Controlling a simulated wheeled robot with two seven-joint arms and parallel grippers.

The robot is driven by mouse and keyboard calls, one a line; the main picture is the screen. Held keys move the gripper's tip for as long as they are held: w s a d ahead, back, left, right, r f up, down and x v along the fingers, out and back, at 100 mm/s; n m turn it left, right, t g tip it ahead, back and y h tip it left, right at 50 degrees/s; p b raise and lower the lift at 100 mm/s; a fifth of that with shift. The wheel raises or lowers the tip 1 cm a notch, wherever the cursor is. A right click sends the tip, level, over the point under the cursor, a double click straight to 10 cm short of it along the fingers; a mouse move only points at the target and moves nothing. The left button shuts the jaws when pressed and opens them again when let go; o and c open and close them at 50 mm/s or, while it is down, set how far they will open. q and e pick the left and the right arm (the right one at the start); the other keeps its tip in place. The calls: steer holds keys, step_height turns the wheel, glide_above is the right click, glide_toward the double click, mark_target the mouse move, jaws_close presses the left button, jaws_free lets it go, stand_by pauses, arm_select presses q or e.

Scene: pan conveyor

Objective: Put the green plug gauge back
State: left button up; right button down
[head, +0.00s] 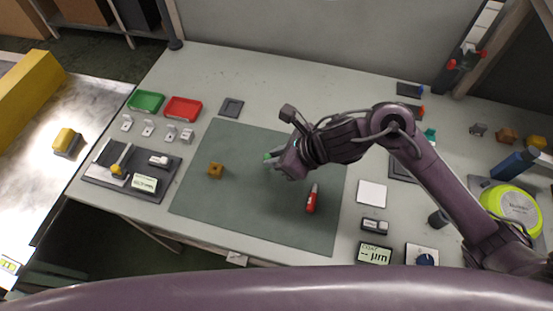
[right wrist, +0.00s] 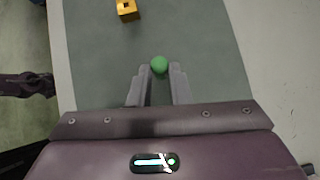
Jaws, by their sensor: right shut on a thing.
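The green plug gauge (head: 267,157) is between the fingers of my right gripper (head: 274,162), above the grey-green mat (head: 240,215). In the right wrist view its round green end (right wrist: 159,65) shows between the fingertips (right wrist: 160,80). The rest of the gauge is hidden, and I cannot tell how it is tilted. My right gripper is shut on it. My left gripper is not seen in the head view. A dark part at the left edge of the right wrist view is too unclear to name.
A brass block (head: 215,170) and a red-handled tool (head: 312,198) lie on the mat. Green (head: 146,102) and red (head: 183,109) trays stand at the back left. A dark fixture (head: 103,180) holds small tools. Blue-, orange- and teal-marked pieces stand at the right, partly behind my arm.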

steer(key=shift+f, duration=0.85)
steer(key=shift+f, duration=0.15)
steer(key=c, duration=1.3)
jaws_free()
steer(key=shift+c, duration=0.2)
steer(key=shift+r, duration=0.2)
steer(key=shift+d+r, duration=0.2)
steer(key=shift+r, duration=0.05)
steer(key=v, duration=1.1)
steer(key=shift+s, duration=0.2)
